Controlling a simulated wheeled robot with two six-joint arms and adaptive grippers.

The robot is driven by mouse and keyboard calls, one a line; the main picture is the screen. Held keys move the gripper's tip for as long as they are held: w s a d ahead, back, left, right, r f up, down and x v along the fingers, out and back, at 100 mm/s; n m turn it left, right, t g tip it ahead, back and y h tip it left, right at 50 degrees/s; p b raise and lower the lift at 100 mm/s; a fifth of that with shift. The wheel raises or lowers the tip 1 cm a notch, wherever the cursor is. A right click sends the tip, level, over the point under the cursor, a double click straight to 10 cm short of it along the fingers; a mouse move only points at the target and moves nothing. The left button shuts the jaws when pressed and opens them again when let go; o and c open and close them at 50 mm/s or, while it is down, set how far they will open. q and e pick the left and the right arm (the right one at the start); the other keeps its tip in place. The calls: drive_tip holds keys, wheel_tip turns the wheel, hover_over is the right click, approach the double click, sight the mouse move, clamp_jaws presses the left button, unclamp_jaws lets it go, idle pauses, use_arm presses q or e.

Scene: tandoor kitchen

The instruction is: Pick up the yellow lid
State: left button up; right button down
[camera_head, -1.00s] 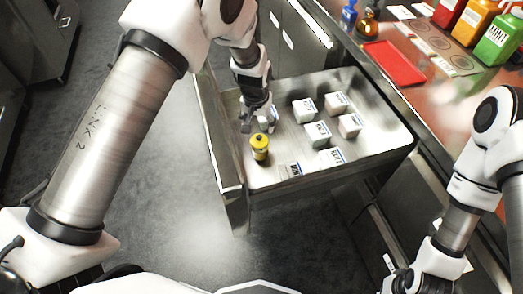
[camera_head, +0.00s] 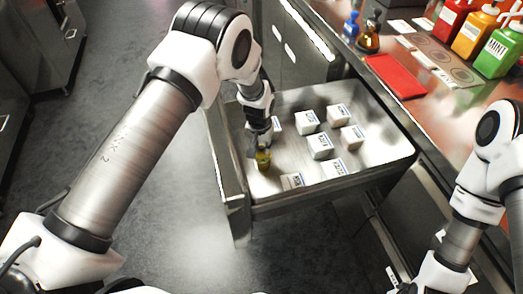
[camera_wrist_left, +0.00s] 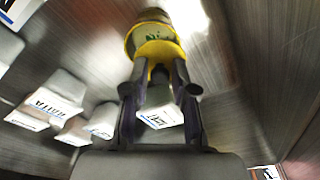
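The yellow lid (camera_head: 263,162) stands in the open metal drawer, near its front left part. In the left wrist view the yellow lid (camera_wrist_left: 156,44) is at the top, with green markings on its pale top. My left gripper (camera_head: 261,149) is right above it in the head view and partly hides it. In the left wrist view the fingers of my left gripper (camera_wrist_left: 162,70) are spread, with the lid's near yellow edge at their tips. I cannot tell whether they touch it. My right arm shows at the lower right of the head view, but its fingers are out of view.
Several white labelled boxes, such as this one (camera_head: 319,146), stand in the drawer (camera_head: 375,160) to the right of the lid. One box (camera_head: 292,181) is close to it. The counter holds a red tray (camera_head: 396,75) and sauce bottles (camera_head: 494,50). Drawer walls surround the gripper.

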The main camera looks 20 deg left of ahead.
sight(262, 157)
use_arm(q)
drive_tip(key=shift+s+f, duration=0.25)
clamp_jaws()
wheel_tip(262, 157, up, 9)
drive_tip(key=shift+w+r+p, duration=0.1)
drive_tip(key=shift+w+p, duration=0.05)
drive_tip(key=shift+p, duration=0.15)
drive_tip(key=f+p, duration=0.1)
drive_tip(key=f, duration=0.1)
drive_tip(key=s+f+n, duration=0.1)
drive_tip(key=f, duration=0.2)
drive_tip(key=d+f+n+p, duration=0.1)
drive_tip(key=f, duration=0.2)
drive_tip(key=shift+s+p, duration=0.25)
drive_tip(key=shift+p, duration=0.1)
drive_tip(key=shift+f, duration=0.2)
idle(1.5)
drive_tip(key=o, duration=1.4)
unclamp_jaws()
